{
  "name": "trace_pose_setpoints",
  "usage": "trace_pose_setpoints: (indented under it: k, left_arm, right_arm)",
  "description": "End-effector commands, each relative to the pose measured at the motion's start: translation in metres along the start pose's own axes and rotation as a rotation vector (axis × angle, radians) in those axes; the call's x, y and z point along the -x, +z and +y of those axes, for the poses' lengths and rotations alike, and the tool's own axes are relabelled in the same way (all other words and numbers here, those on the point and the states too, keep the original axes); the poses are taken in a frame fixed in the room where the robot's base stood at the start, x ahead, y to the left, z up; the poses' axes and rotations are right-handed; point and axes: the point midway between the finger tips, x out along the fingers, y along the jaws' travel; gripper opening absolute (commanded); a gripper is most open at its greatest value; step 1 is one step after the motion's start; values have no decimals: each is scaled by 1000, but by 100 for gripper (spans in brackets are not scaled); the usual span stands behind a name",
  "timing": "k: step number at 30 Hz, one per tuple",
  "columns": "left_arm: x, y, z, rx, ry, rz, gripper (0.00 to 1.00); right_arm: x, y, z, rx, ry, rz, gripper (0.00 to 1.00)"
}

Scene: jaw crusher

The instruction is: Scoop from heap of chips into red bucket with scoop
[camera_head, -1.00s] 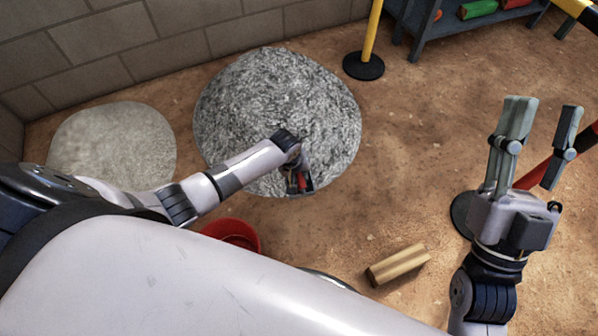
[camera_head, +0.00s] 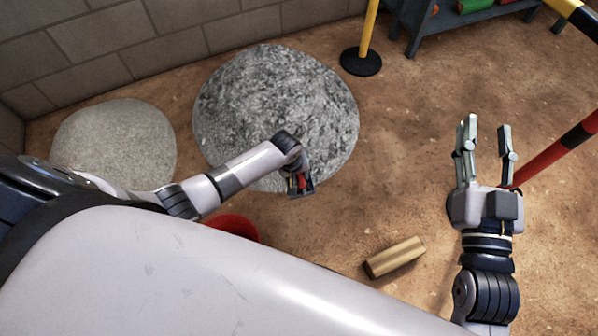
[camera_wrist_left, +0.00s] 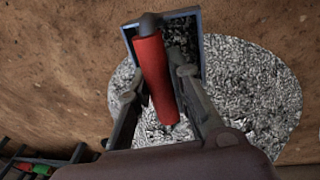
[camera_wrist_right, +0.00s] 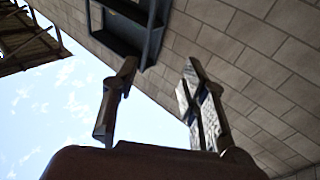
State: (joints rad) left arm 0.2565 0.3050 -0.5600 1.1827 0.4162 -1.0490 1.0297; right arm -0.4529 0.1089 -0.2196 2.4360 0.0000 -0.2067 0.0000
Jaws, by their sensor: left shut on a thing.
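The heap of grey chips (camera_head: 270,95) lies on the dirt floor near the wall. My left gripper (camera_head: 298,180) is at the heap's near edge. In the left wrist view my left gripper (camera_wrist_left: 160,95) is shut on the red handle of the scoop (camera_wrist_left: 152,68). The scoop's dark pan, with a pale rim, shows behind the handle and has grey chips in it. The red bucket (camera_head: 236,226) stands below my left arm, mostly hidden by my own body. My right gripper (camera_head: 486,155) is open and empty, raised at the right; its spread fingers also show in the right wrist view (camera_wrist_right: 155,100).
A smoother pale heap (camera_head: 115,145) lies at the left. A wooden block (camera_head: 395,257) lies on the floor. A yellow post on a black base (camera_head: 361,61) and a shelf (camera_head: 440,35) stand at the back. A red and black bar (camera_head: 558,150) is near my right gripper.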

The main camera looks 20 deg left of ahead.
Motion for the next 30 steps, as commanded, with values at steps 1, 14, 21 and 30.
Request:
trace_pose_setpoints:
  k: [1, 14, 21, 30]
  left_arm:
    - [3, 0, 2, 0, 2, 0, 0]
    - [6, 7, 2, 2, 2, -3, 0]
    - [6, 8, 2, 2, 2, -3, 0]
    - [8, 6, 3, 1, 3, -2, 0]
  right_arm:
    - [0, 4, 1, 1, 2, -30, 40]
    - [10, 42, 6, 6, 14, -242, 40]
    - [12, 48, 7, 6, 15, -272, 40]
    - [12, 49, 7, 6, 15, -276, 40]
